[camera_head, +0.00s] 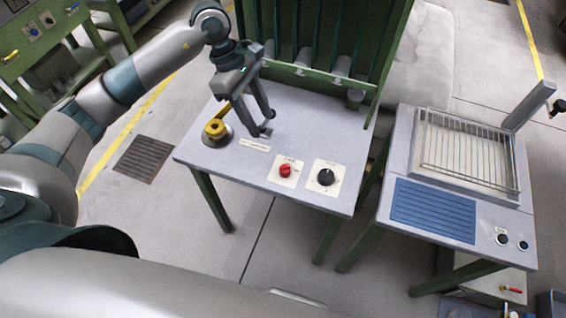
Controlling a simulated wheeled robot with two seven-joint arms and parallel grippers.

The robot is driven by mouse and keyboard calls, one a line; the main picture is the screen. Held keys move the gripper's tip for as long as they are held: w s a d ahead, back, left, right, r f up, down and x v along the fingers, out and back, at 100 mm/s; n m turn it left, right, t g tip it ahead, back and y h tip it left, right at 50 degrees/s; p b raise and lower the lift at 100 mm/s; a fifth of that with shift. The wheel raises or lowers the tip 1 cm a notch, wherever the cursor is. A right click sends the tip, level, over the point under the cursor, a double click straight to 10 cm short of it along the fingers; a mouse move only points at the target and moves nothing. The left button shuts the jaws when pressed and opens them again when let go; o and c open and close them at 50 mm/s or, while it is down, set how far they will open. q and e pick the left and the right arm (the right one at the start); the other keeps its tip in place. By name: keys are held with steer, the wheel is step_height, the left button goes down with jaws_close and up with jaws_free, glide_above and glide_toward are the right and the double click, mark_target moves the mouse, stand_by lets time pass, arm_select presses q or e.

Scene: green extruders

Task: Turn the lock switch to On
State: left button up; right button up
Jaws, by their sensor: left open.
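A red switch (286,171) sits on a white plate near the front edge of the grey control table (225,168). To its right a black rotary knob (326,177) sits on another white plate. The lettering is too small to read, so I cannot tell which is the lock switch or its setting. A yellow handle on a round base (215,129) stands at the table's left. My left gripper (268,122) is open and empty, pointing down over the table between the yellow handle and the red switch, apart from both switches. My right gripper is not in view.
A green frame with vertical bars (320,35) rises behind the table. A second grey table (400,165) with a wire rack (468,150) and blue panel (433,210) stands to the right. The table top around the red and black controls is clear.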

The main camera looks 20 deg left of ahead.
arm_select(q)
steer(key=shift+d+f, duration=0.1)
steer(key=p, duration=0.6)
glide_toward(283, 166)
steer(key=x, duration=0.7)
steer(key=shift+d+f, duration=0.2)
steer(key=shift+f, duration=0.1)
steer(key=shift+x, duration=0.95)
steer(key=shift+c, duration=0.5)
steer(key=c, duration=0.9)
